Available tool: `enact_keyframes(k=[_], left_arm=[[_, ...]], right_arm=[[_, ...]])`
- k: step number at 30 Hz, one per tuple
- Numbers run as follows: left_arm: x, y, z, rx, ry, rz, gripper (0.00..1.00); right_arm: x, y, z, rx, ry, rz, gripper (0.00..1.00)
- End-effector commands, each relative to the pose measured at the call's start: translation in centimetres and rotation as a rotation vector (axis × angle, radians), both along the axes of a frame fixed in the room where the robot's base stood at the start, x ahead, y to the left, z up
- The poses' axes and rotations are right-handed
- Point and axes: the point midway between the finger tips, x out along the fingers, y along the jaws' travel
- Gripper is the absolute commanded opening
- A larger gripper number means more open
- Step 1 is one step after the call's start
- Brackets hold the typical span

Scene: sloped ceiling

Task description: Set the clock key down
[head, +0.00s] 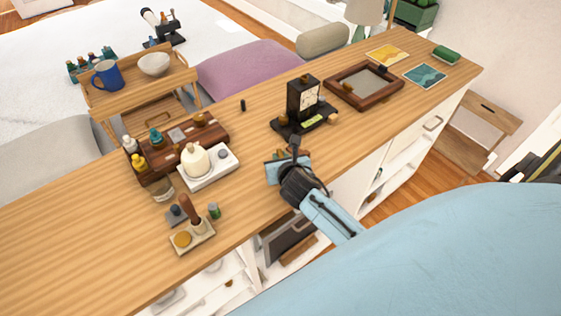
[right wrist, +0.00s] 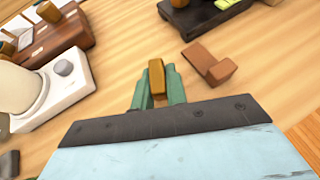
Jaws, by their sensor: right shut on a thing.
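My right gripper (head: 279,156) is low over the wooden counter, in front of the black clock (head: 302,100). In the right wrist view its green fingers (right wrist: 158,88) are shut on a small brass-coloured block-like piece, which I take to be the clock key (right wrist: 156,77). Only its upper part shows between the fingers. I cannot tell whether it touches the counter. The clock's dark base (right wrist: 205,14) shows at the top of the right wrist view, apart from the key. My left gripper is not in view.
A brown L-shaped block (right wrist: 208,63) lies just right of the fingers. A brown frame (head: 365,86) lies beyond the clock. Bare counter (head: 243,130) shows between white tray and clock.

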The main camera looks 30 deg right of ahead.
Motion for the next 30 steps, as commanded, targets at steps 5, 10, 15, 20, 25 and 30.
enact_keyframes(k=[5,10,15,20,25,30], left_arm=[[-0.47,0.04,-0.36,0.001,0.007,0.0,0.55],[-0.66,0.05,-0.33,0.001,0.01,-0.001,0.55],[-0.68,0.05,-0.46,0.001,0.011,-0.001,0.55],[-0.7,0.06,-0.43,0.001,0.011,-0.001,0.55],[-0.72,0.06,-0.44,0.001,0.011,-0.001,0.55],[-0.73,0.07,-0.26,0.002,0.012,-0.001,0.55]], right_arm=[[0.04,0.04,-0.97,-0.001,-0.002,0.001,0.0],[0.04,0.03,-0.88,-0.001,-0.002,0.001,0.0],[0.04,0.04,-1.26,-0.001,-0.001,0.002,0.17],[0.03,0.03,-1.21,-0.001,-0.001,0.001,0.36],[0.03,0.03,-1.21,-0.001,-0.001,0.001,0.36],[0.04,0.04,-0.73,0.001,-0.002,0.0,0.36]])
